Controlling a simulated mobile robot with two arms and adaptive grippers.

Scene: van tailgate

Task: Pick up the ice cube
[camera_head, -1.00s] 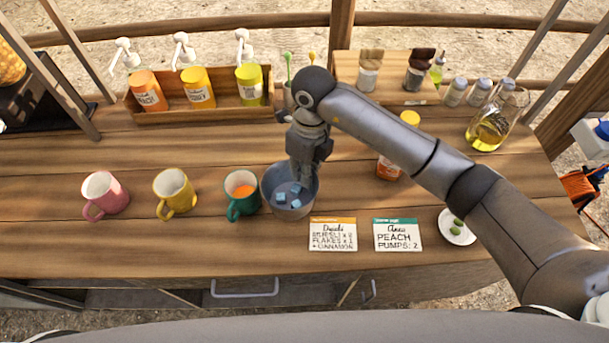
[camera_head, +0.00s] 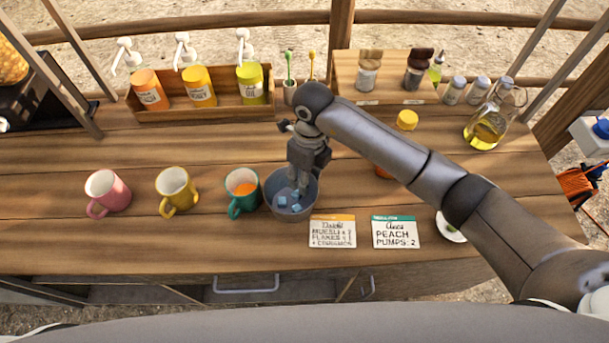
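Several light-blue ice cubes (camera_head: 282,201) lie in a grey-blue bucket (camera_head: 276,212) near the middle of the counter. My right gripper (camera_head: 299,192) points down into the bucket, with its fingertips inside, among or just above the cubes. The fingers look close together, but they are small and partly overlap the cubes. I cannot tell whether a cube is between them. My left gripper is not in view.
A green mug (camera_head: 243,192) with orange liquid stands just left of the bucket. A yellow mug (camera_head: 177,191) and a pink mug (camera_head: 107,193) stand farther left. Two cards, one orange-topped (camera_head: 332,232) and one green-topped (camera_head: 396,232), lie right of the bucket.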

